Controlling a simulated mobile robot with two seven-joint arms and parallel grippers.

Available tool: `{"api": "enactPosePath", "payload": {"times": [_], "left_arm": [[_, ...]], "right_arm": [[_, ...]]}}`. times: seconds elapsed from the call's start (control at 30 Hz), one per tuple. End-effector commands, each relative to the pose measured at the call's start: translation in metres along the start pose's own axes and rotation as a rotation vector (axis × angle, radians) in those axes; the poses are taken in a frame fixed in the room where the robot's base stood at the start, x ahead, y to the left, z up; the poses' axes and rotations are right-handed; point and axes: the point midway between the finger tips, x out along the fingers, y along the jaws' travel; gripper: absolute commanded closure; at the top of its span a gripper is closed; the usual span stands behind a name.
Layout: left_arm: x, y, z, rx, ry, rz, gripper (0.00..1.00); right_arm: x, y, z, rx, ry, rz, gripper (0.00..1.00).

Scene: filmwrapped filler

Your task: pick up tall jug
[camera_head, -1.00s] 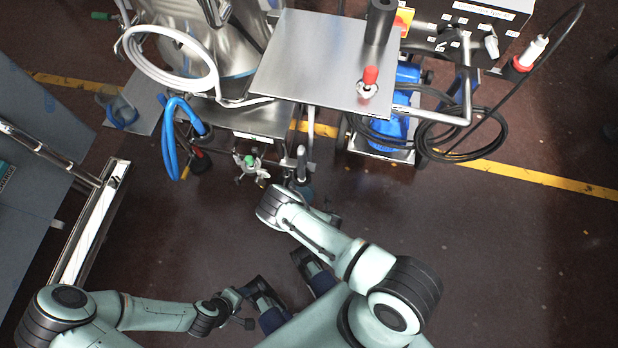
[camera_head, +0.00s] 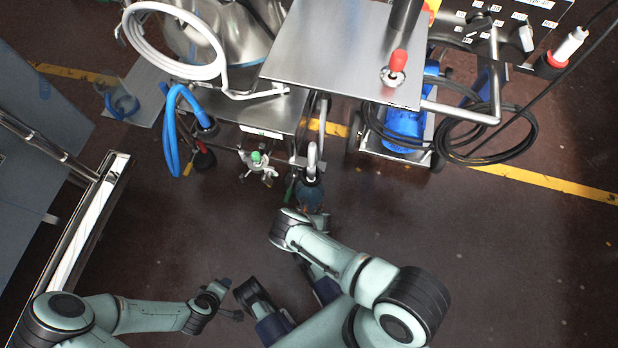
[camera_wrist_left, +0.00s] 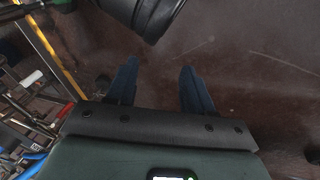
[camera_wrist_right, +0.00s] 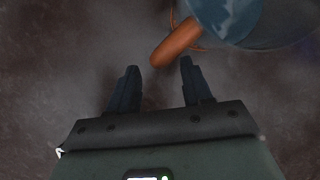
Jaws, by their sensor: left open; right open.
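What looks like the tall jug shows in the right wrist view as a clear bluish body (camera_wrist_right: 240,18) at the top right, partly cut off, with an orange-brown handle (camera_wrist_right: 175,42). In the head view a bluish vessel (camera_head: 310,194), probably the same jug, stands on the floor below the steel table, partly covered by my right arm. My right gripper (camera_wrist_right: 158,66) is open. The handle's lower end appears between its fingertips; I cannot tell if they touch. My left gripper (camera_wrist_left: 157,68) is open and empty over the floor, away from the jug.
A steel table (camera_head: 335,50) with a red-topped valve (camera_head: 396,68) overhangs behind the jug. A green-topped valve fitting (camera_head: 258,168) is left of it. A blue pump (camera_head: 405,128) and coiled black cable (camera_head: 490,150) stand right. A steel rail (camera_head: 88,225) is left. Floor at right is clear.

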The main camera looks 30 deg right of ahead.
Motion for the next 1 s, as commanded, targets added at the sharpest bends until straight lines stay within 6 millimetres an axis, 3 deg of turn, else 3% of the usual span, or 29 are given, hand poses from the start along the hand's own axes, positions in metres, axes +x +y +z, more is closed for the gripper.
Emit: {"api": "enactPosePath", "payload": {"times": [0.1,0.2,0.6,0.77,1.0], "left_arm": [[0.021,-0.012,-0.003,-0.011,0.009,-0.017,0.48],[0.026,-0.022,0.011,-0.020,-0.034,-0.034,0.48],[0.030,-0.029,0.022,-0.029,-0.070,-0.048,0.48],[0.030,-0.029,0.022,-0.029,-0.070,-0.048,0.48],[0.030,-0.029,0.022,-0.029,-0.069,-0.048,0.48]], "right_arm": [[0.027,-0.003,-0.003,0.003,-0.001,0.001,0.50],[0.035,-0.002,-0.003,0.001,0.000,0.002,0.50],[0.041,-0.002,-0.001,0.001,0.000,0.000,0.50],[0.041,-0.002,-0.001,0.001,0.000,0.000,1.00],[0.041,-0.002,-0.002,0.001,0.000,0.001,1.00]]}}
